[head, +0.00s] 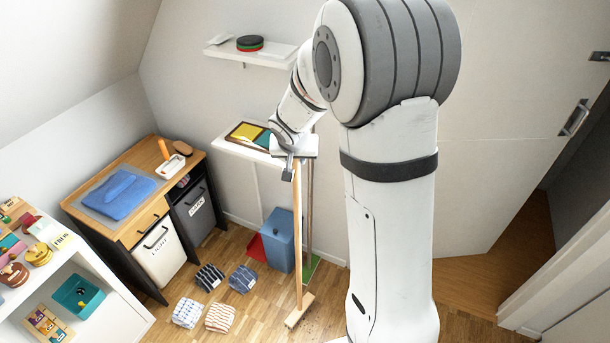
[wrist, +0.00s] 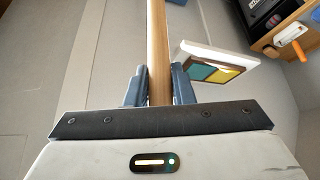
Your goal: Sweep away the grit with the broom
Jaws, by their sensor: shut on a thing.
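The broom (head: 298,240) has a long light wooden handle and a pale wooden head resting on the floor at its lower end. It stands nearly upright. My gripper (head: 290,170) is shut on the upper part of the handle. In the wrist view the handle (wrist: 157,40) runs between the two fingers of my gripper (wrist: 158,85). Small dark specks of grit (head: 312,322) lie on the floor beside the broom head. My arm may hide more grit to the right.
A blue bin (head: 280,240) stands behind the broom, with red and green pieces near it. Folded cloths (head: 210,277) lie on the floor to the left. A wooden desk (head: 135,165) and a white shelf unit (head: 105,278) line the left. A small white shelf (head: 232,149) is behind my gripper.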

